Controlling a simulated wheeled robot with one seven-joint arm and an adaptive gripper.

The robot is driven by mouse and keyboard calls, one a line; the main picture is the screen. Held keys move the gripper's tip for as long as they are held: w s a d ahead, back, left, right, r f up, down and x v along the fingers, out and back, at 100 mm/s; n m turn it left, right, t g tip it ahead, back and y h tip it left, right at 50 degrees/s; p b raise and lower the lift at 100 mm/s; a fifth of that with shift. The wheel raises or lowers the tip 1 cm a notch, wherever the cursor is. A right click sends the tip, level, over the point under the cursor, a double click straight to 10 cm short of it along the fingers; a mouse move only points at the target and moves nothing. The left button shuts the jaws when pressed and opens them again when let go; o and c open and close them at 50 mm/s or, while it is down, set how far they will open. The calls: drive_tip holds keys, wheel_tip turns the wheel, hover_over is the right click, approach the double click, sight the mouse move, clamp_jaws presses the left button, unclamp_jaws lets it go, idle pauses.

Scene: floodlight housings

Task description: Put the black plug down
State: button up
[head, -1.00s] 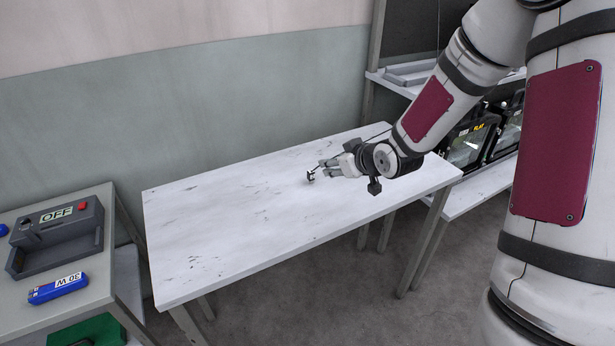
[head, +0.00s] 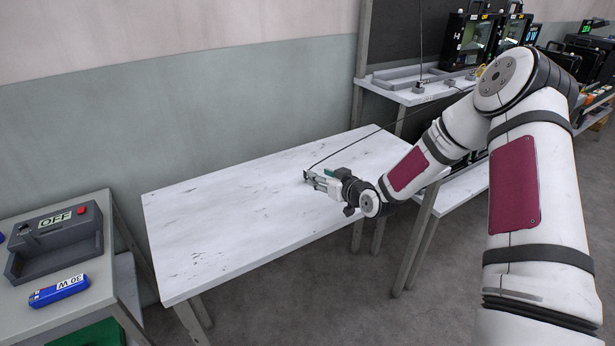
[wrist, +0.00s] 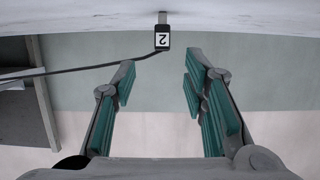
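In the head view the plug (head: 306,175) is small and dark on the white table (head: 230,220), at the tips of my gripper (head: 315,180). My gripper is low over the table there.
The cable (head: 345,147) arcs from the plug up to the shelf (head: 410,92) at the back right. Most of the white table is clear.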

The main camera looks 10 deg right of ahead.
drive_tip(key=shift+x, duration=3.1)
drive_tip(key=shift+a+f, duration=0.1)
clamp_jaws()
